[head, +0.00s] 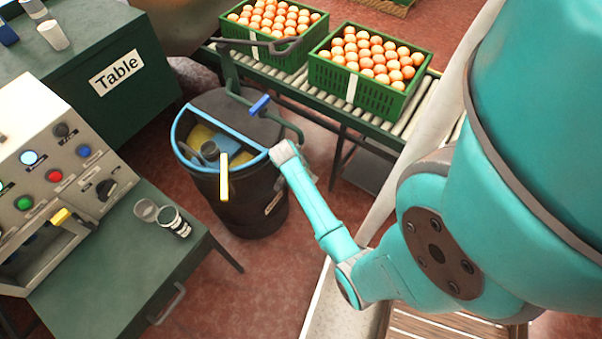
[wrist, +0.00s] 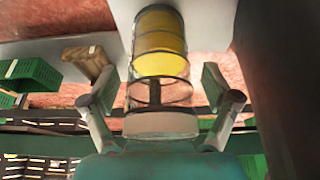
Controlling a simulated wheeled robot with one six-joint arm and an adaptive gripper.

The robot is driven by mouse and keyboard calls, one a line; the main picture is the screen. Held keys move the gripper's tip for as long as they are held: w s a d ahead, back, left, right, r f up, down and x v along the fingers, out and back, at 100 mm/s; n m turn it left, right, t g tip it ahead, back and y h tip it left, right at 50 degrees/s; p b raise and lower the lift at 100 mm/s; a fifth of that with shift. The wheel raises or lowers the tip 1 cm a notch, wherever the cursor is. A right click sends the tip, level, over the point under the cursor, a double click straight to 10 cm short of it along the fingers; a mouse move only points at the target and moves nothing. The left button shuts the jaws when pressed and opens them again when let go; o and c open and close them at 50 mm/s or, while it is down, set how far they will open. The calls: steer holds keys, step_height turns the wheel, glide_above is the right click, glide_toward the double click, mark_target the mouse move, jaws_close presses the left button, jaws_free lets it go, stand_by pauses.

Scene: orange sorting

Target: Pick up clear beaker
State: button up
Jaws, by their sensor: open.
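A small clear beaker-like cup (head: 146,210) stands on the green bench at the lower left of the head view. A darker clear cup (head: 176,222) with a pale mark is beside it. In the wrist view my gripper (wrist: 162,100) is open, with its two grey fingers apart. A clear ringed cylinder (wrist: 158,66) with yellow inside and a pale end shows between the fingers. I cannot tell whether it is a beaker or how far off it is. The fingers are not clear in the head view.
A control panel (head: 40,180) stands on the green bench (head: 130,270). A dark drum (head: 255,205) with a blue rim stands in the middle. Green crates of oranges (head: 375,95) sit on a roller conveyor (head: 413,103). Pale cups (head: 53,36) stand on the back table (head: 150,60).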

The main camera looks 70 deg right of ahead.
steer(key=shift+c, duration=0.2)
steer(key=c, duration=1.3)
steer(key=shift+r, duration=0.4)
steer(key=shift+c, duration=0.3)
steer(key=w+a+r, duration=0.1)
steer(key=w+a, duration=0.1)
steer(key=a, duration=0.6)
steer(key=w+a+r, duration=0.1)
steer(key=w+a, duration=0.1)
steer(key=a, duration=0.7)
steer(key=shift+a+r, duration=0.25)
steer(key=shift+r, duration=0.1)
